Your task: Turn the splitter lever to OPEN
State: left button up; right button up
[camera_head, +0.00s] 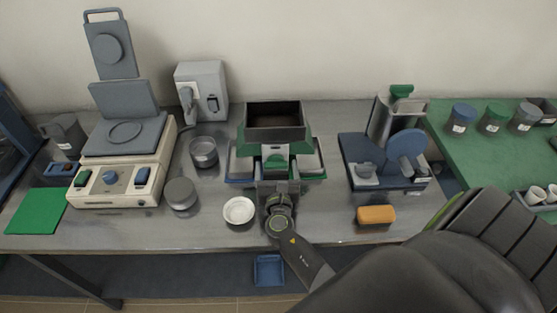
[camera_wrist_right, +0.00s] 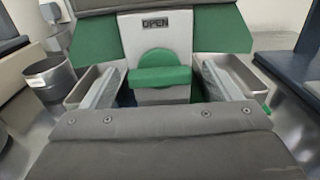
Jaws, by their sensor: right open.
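The splitter (camera_head: 300,143) stands mid-table, a green body with a dark open hopper on top. Its green lever (camera_head: 276,164) faces me. In the right wrist view the lever (camera_wrist_right: 160,76) is a horizontal bar on a round green disc, below a plate marked OPEN (camera_wrist_right: 154,23). My right gripper (camera_head: 278,188) is in front of the splitter. In the right wrist view the gripper (camera_wrist_right: 158,92) is open, with one grey finger on each side of the lever. I cannot tell whether either touches it. My left gripper is not in view.
Metal pans (camera_wrist_right: 247,78) flank the lever. A white dish (camera_head: 239,211) and an orange block (camera_head: 376,214) lie near the table's front edge. A grey-blue device (camera_head: 385,150) stands right, a cream hotplate-like device (camera_head: 120,180) left. A blue bin (camera_head: 268,270) is below the table.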

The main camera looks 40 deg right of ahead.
jog(key=shift+r, duration=0.1)
jog(key=shift+c, duration=1.2)
jog(key=c, duration=0.7)
jog(key=shift+c, duration=0.2)
